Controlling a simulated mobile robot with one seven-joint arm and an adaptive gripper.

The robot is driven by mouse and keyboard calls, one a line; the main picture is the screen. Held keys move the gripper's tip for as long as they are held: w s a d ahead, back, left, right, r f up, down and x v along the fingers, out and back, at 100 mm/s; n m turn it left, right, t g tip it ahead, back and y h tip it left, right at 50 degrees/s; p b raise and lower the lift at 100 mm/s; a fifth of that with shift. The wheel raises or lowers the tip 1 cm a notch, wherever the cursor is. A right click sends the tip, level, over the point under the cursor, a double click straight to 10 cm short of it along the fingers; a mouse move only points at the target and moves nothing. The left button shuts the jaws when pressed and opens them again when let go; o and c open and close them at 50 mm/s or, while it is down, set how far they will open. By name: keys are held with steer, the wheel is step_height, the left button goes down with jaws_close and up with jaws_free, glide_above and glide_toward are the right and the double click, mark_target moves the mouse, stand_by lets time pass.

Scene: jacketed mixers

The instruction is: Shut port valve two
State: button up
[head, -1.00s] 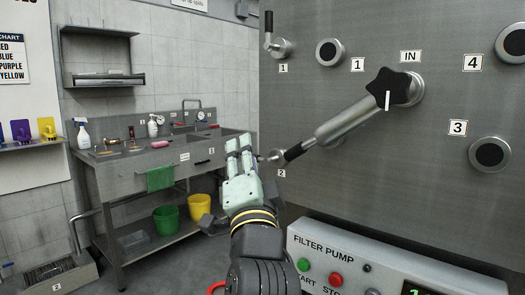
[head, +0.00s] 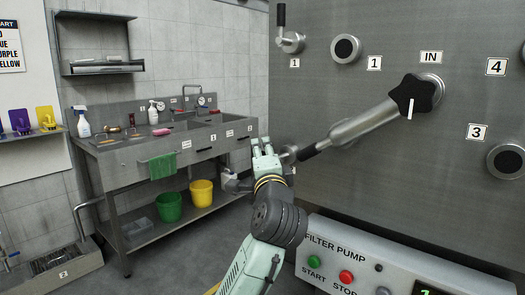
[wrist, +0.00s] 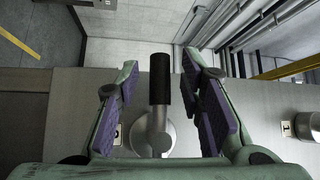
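Port valve two is a lever with a black grip (head: 309,151) and a metal stem on the steel panel, low and left. Its grip points right in the head view. My gripper (head: 263,145) is just left of it there and partly covers the valve's base and label. In the wrist view my gripper (wrist: 162,98) is open, with purple pads on both sides. The black grip (wrist: 159,78) and stem show between the two fingers, with gaps on both sides. Whether the grip lies fully between the pads in depth, I cannot tell.
A thick metal arm with a black star knob (head: 413,93) slants down close to valve two's grip. Valve one (head: 290,41) is above, its black lever pointing up. The filter pump box (head: 400,273) juts out below. A sink bench (head: 140,155) stands left.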

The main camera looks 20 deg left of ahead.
steer(key=shift+w, duration=0.15)
steer(key=shift+c, duration=0.2)
jaws_close()
stand_by(0.7)
